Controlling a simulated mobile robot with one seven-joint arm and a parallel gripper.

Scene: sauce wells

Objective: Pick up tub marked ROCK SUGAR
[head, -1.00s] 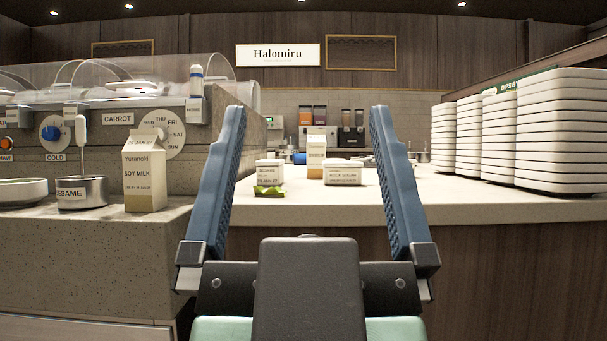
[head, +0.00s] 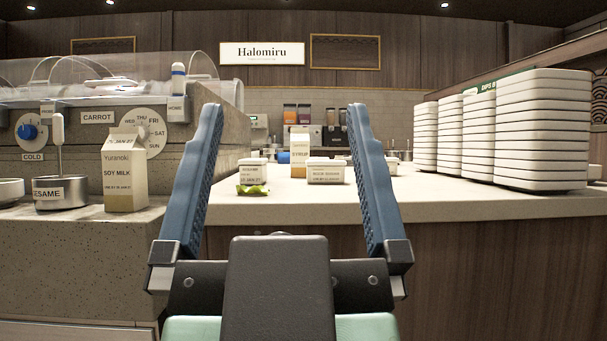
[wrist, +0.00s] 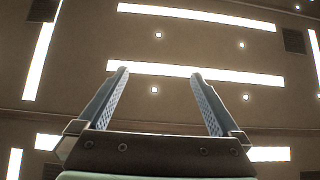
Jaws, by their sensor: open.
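The tub marked ROCK SUGAR (head: 325,172) is a small white tub with a printed label. It stands on the pale counter (head: 300,208) at the middle of the head view, seen between my fingers and well beyond them. My gripper (head: 283,110) is open and empty, its two blue fingers pointing forward and up. In the wrist view my gripper (wrist: 158,72) shows only ceiling between its fingers.
A carton (head: 300,152) stands just behind the tubs. Stacks of white trays (head: 541,130) fill the counter's right side. On the left are a soy milk carton (head: 125,175), a SESAME pot (head: 62,193) and a glass-covered display. The counter front is clear.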

